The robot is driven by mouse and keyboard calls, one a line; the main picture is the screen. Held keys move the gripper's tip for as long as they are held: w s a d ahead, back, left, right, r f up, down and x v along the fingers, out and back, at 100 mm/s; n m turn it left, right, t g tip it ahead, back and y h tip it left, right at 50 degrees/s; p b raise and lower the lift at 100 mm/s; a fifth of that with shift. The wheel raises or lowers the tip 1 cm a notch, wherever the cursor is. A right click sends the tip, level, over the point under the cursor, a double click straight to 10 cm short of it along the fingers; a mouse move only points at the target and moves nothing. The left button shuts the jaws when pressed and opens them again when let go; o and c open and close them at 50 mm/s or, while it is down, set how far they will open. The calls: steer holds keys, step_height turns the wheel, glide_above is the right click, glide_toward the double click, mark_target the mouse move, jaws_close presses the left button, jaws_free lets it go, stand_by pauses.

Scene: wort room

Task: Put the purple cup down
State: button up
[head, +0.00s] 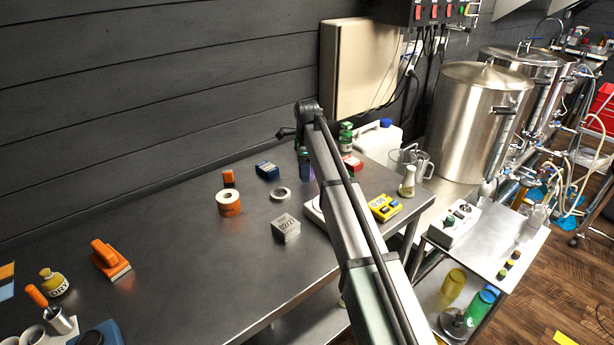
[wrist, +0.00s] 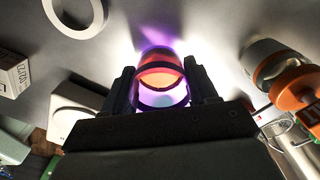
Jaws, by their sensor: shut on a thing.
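In the wrist view, my gripper (wrist: 163,88) is shut on the see-through purple cup (wrist: 160,62). One dark finger is on each side of it. The cup looks violet at its far edge, with an orange-red band across its middle. Purple and white light falls on the grey surface around it. I cannot tell whether the cup touches that surface.
An orange-collared thing (wrist: 292,88) is close on the right in the wrist view. The left bench middle is clear.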

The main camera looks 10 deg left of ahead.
steer(key=shift+f, duration=1.25)
steer(key=shift+f, duration=0.1)
steer(key=o, duration=1.1)
step_height(320, 180, up, 12)
steer(key=shift+r, duration=0.1)
